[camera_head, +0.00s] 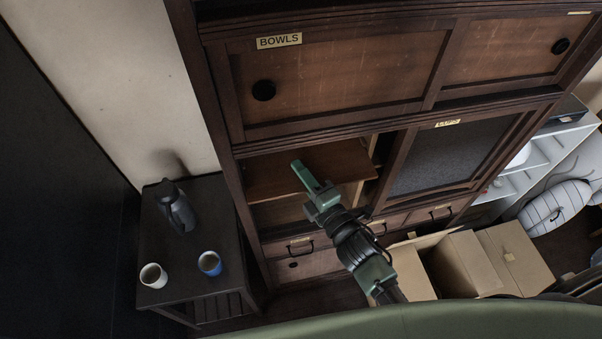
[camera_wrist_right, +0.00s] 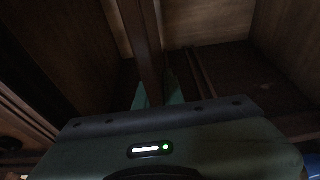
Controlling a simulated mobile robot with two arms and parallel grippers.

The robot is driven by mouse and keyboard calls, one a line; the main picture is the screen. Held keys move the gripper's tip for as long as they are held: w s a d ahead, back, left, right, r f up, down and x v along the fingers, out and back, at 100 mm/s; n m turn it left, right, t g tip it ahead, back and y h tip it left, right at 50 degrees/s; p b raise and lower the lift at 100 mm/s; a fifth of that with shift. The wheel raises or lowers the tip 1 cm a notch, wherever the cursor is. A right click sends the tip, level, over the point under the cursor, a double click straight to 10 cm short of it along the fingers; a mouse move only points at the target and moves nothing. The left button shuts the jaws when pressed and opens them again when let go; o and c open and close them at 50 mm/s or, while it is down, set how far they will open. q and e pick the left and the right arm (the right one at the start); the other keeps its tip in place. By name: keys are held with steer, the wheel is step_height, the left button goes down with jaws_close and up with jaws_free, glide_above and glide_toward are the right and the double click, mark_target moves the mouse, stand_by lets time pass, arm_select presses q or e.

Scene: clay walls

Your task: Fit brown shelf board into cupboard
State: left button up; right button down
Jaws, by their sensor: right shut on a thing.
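The brown wooden cupboard (camera_head: 232,110) fills the middle of the head view, with its lower left compartment open. The brown shelf board (camera_head: 345,162) lies across that opening, roughly level, with space showing below it. My right gripper (camera_head: 310,180) reaches to the board's front edge and is shut on it. In the right wrist view, the board (camera_wrist_right: 144,40) shows as a narrow strip running up from between the green fingers (camera_wrist_right: 158,92), with the dark compartment walls around it. Whether the board's ends rest on supports cannot be told. My left gripper is not in view.
A dark side table (camera_head: 185,240) on the left bears a dark jug (camera_head: 176,207), a white cup (camera_head: 153,276) and a blue cup (camera_head: 210,263). Drawers (camera_head: 300,246) lie below the opening. Open cardboard boxes (camera_head: 470,262) stand at the cupboard's lower right, near my right arm.

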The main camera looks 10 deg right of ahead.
mark_target(294, 148)
steer(key=shift+w+a+b, duration=0.15)
steer(key=shift+w+b, duration=0.65)
steer(key=shift+w, duration=3.65)
steer(key=c, duration=1.5)
jaws_free()
steer(key=shift+o, duration=0.2)
steer(key=shift+s+d+f, duration=0.15)
steer(key=shift+s+d, duration=0.05)
steer(key=shift+s, duration=0.25)
steer(key=b+v, duration=0.1)
steer(key=v, duration=0.2)
steer(key=b+v, duration=0.1)
steer(key=v, duration=0.3)
steer(key=shift+r, duration=0.25)
